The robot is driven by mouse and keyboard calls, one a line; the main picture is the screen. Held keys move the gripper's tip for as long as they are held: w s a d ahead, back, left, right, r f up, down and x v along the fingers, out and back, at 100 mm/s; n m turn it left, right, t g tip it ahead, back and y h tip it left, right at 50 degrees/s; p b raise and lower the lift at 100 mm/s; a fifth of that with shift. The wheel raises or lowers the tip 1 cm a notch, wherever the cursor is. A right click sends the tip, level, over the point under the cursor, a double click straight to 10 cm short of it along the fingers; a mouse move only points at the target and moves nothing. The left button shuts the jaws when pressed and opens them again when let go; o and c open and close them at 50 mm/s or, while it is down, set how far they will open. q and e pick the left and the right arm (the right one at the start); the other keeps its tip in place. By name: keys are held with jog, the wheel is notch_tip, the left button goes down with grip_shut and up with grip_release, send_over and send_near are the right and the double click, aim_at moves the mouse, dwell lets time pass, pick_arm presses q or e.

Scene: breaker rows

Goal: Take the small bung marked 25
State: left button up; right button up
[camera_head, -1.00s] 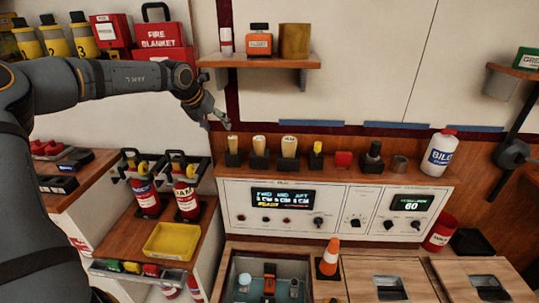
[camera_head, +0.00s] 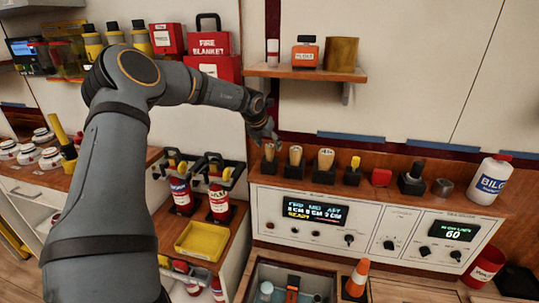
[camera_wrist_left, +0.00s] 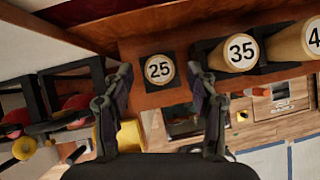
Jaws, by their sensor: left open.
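The small bung marked 25 (camera_head: 269,152) is a tan plug at the left end of a row on the wooden shelf. In the left wrist view its pale round face, the bung marked 25 (camera_wrist_left: 159,69), shows upright in a dark square holder, between my fingers in the picture. My left gripper (camera_head: 264,132) is open and empty just above it, apart from it as far as I can tell. The fingers of my left gripper (camera_wrist_left: 161,85) show on both sides. The larger bung marked 35 (camera_wrist_left: 240,50) stands to its right. My right gripper is not in view.
A third bung (camera_head: 326,159) and a yellow-topped item (camera_head: 352,170) continue the row to the right. A control panel (camera_head: 315,215) is below the shelf. Two red extinguishers (camera_head: 219,199) stand lower left. An upper shelf (camera_head: 305,73) hangs above.

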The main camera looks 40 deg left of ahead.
pick_arm(q)
jog(key=x, duration=0.2)
jog(key=shift+w+a+f, duration=0.1)
jog(key=shift+w+f, duration=0.15)
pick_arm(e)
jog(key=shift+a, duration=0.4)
pick_arm(q)
jog(key=shift+s+r, duration=0.1)
jog(key=shift+s, duration=0.05)
jog(key=c, duration=1)
jog(key=shift+c, duration=0.4)
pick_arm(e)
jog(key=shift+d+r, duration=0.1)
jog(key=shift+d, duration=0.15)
pick_arm(q)
jog(key=shift+r, duration=0.1)
